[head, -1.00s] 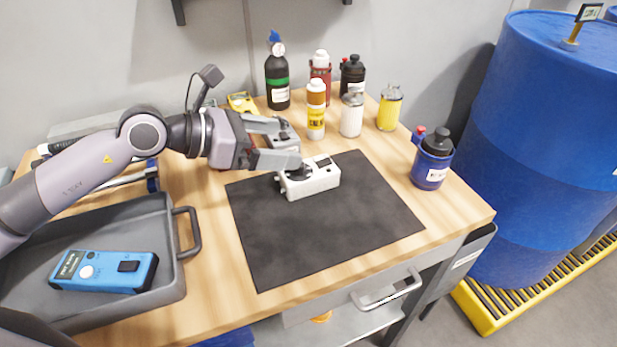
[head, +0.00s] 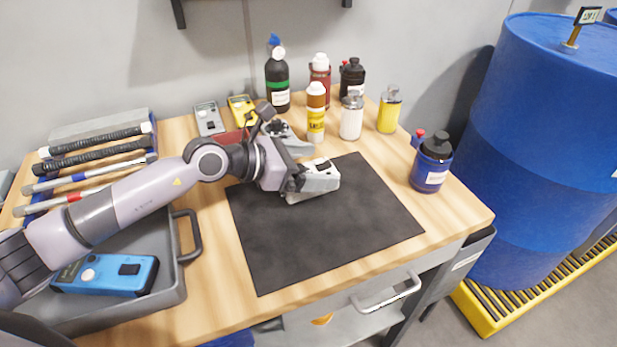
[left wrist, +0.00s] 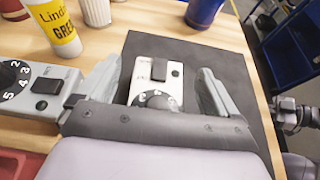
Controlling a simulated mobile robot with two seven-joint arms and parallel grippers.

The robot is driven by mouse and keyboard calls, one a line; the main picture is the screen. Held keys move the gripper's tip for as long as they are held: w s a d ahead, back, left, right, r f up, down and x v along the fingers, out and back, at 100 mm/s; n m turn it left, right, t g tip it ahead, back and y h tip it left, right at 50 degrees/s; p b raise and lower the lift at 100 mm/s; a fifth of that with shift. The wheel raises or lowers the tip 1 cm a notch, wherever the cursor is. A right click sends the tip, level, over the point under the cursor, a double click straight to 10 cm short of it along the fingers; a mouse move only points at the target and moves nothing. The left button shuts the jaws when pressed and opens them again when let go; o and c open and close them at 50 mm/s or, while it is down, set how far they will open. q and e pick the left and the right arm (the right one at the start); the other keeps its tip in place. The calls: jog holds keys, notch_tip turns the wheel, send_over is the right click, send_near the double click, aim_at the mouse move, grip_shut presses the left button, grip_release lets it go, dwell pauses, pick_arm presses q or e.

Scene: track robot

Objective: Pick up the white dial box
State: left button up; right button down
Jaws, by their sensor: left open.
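A similar grey dial box (left wrist: 38,84) lies outside the left finger there.
The dark mat (head: 320,240) is otherwise clear. A grey tray (head: 165,290) with a blue device (head: 105,275) is at front left. Tools lie at back left.

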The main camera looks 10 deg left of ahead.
pick_arm(q)
jog(key=c, duration=1.3)
jog(key=shift+r, duration=0.15)
